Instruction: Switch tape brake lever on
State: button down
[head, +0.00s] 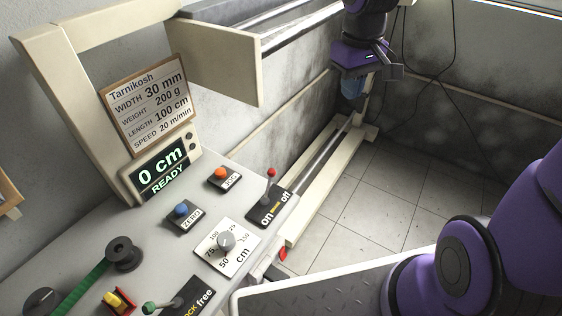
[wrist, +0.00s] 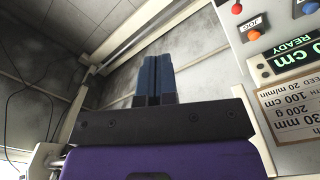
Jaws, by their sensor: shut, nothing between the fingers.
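A lever with a red knob (head: 271,172) stands on a black plate marked "on" and "off" (head: 269,208) at the panel's right edge in the head view. Which side it is set to I cannot tell. A second lever with a green knob (head: 149,307) lies low beside a black plate reading "LOCK free" (head: 196,297), cut off by the bottom edge. No label reading "tape brake" is legible. My gripper (head: 352,90) is shut and empty, up and to the right, well apart from both levers. Its blue fingers (wrist: 154,80) are together in the wrist view.
The panel (head: 150,235) also holds an orange JOG button (head: 221,173), a blue ZERO button (head: 181,210), a length dial (head: 226,241), a display reading 0 cm READY (head: 162,167) and a green tape with a black reel (head: 123,252).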

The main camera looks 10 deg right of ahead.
aim_at(270, 182)
jog(key=w+a+f+n+g+y, duration=0.1)
jog(key=w+a+f+y, duration=0.1)
jog(key=f, duration=0.4)
jog(key=w+a+f+n+g+y, duration=0.1)
jog(key=w+a+f+g+y, duration=0.1)
jog(key=w+a+f, duration=0.3)
notch_tip(270, 182, down, 2)
jog(key=shift+w+f, duration=0.2)
jog(key=shift+w, duration=0.05)
jog(key=shift+s+a+f, duration=0.8)
jog(key=shift+a+f, duration=0.35)
jog(key=shift+f, duration=0.2)
jog(key=shift+s+a+f, duration=0.85)
jog(key=shift+a+f, duration=0.25)
jog(key=shift+f, duration=0.3)
jog(key=shift+s+a+f, duration=0.8)
jog(key=shift+a+f, duration=0.35)
jog(key=shift+f, duration=0.2)
jog(key=shift+a+r, duration=0.1)
